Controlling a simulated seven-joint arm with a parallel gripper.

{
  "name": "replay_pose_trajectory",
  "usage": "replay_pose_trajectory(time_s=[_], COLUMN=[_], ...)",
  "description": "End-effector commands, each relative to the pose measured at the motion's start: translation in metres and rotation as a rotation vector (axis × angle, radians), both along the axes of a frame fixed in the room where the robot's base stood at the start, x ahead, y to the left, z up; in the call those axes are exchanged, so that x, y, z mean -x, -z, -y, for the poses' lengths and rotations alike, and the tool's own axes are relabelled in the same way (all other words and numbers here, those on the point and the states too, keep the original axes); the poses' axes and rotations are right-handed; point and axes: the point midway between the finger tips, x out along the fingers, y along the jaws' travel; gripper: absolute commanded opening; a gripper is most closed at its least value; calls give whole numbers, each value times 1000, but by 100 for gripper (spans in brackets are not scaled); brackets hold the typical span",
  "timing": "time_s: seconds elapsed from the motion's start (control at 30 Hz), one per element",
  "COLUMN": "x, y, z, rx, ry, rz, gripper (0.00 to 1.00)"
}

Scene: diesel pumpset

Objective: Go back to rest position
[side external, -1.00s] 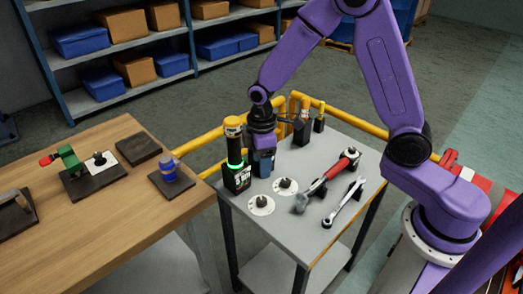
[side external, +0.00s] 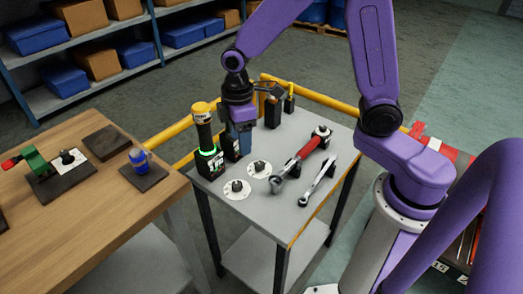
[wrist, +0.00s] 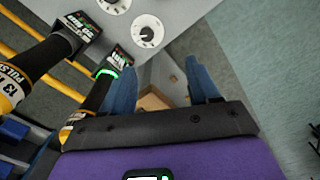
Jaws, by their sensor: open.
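My gripper (side external: 240,142) hangs over the back left part of the grey metal table (side external: 256,213). Its blue fingers stand apart with nothing between them, as the wrist view also shows (wrist: 163,88). Just left of it in the side view, a black tool with a yellow top (side external: 203,122) stands upright in a black holder with a lit green ring. The wrist view shows two such tools left of the fingers, one with the green ring (wrist: 94,98) and one without a visible ring (wrist: 37,62). My gripper partly hides the area behind it in the side view.
On the grey table are white round dials (side external: 237,189), a red-handled wrench (side external: 303,157) and a smaller wrench (side external: 319,180). Yellow rails (side external: 310,98) run behind it. A wooden bench (side external: 90,225) stands left. Floor behind the rails is open.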

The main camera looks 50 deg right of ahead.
Motion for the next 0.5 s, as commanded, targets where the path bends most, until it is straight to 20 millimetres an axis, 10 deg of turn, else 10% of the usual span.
replay_pose_trajectory(time_s=[0.5], x=[122], y=[-43], z=[11], rx=[-15], ry=[-25], rz=[11], gripper=[60])
